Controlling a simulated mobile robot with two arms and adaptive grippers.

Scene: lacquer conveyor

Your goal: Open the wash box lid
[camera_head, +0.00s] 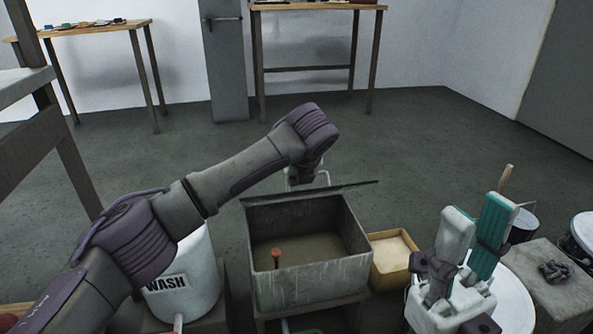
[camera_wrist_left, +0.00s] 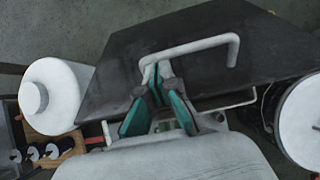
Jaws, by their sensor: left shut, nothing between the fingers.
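The grey metal wash box (camera_head: 310,280) stands open in the head view, its inside and a red-capped stick showing. Its dark lid (camera_head: 325,191) shows nearly edge-on along the box's back rim. In the left wrist view the lid (camera_wrist_left: 110,75) is a broad dark panel with a pale bar handle (camera_wrist_left: 190,47). My left gripper (camera_wrist_left: 160,72) is shut and empty, its fingertips by one end of the handle; I cannot tell if they touch. In the head view, my left arm hides most of this gripper. My right gripper (camera_head: 482,212) is open at the lower right, fingers upward.
A white WASH-labelled canister (camera_head: 190,270) stands left of the box. A yellow tray (camera_head: 391,262) sits just right of it. A grey block (camera_head: 548,300) and buckets (camera_head: 581,237) stand further right. The floor (camera_head: 400,150) behind the box is clear up to the tables.

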